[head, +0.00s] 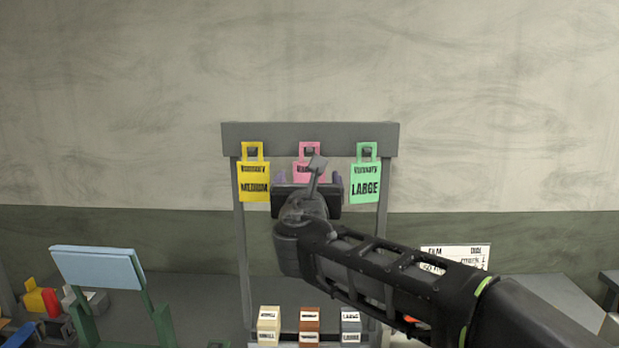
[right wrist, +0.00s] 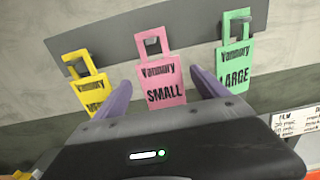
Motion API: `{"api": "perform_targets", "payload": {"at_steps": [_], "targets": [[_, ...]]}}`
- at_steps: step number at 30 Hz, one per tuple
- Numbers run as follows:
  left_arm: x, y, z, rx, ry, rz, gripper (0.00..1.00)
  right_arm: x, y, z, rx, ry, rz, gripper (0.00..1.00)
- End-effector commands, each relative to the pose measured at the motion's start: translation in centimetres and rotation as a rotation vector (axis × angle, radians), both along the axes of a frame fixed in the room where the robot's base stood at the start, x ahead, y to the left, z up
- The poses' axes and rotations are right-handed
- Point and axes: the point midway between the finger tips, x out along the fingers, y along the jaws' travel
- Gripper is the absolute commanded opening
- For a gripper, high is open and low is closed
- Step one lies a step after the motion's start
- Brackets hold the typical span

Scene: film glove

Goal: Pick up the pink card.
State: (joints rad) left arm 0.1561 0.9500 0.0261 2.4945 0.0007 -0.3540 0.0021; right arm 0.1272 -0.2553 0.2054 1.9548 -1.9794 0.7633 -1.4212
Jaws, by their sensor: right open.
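The pink card (head: 309,151) hangs by its handle loop from a hook on the grey rack, between a yellow and a green card. In the head view my right gripper and wrist hide its lower part. In the right wrist view the pink card (right wrist: 162,84) reads "SMALL" and shows upright. My right gripper (right wrist: 163,84) is open, its purple fingers pointing at the card, one to each side of it in the picture. Whether the fingertips are level with the card in depth I cannot tell. My left gripper is not in view.
The yellow "MEDIUM" card (head: 254,186) and the green "LARGE" card (head: 365,186) hang close on either side. The grey rack's top bar (head: 310,130) runs above. Several labelled blocks (head: 309,320) stand below. A white sign (head: 456,257) is at right, a light blue panel (head: 98,268) at left.

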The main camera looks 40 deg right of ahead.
Motion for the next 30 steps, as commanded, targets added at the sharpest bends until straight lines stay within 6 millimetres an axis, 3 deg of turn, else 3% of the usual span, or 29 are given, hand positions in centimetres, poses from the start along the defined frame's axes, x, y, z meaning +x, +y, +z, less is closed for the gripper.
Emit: {"api": "perform_targets", "payload": {"at_steps": [5,16,30], "targets": [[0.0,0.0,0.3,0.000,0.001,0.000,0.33,0.3,-0.3,0.1,0.002,0.001,0.000,0.84],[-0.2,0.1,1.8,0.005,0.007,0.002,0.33,3.9,-3.2,0.2,0.001,0.002,0.000,0.84],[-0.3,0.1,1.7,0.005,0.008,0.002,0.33,4.0,-3.3,0.1,0.001,0.000,0.001,0.84]]}}
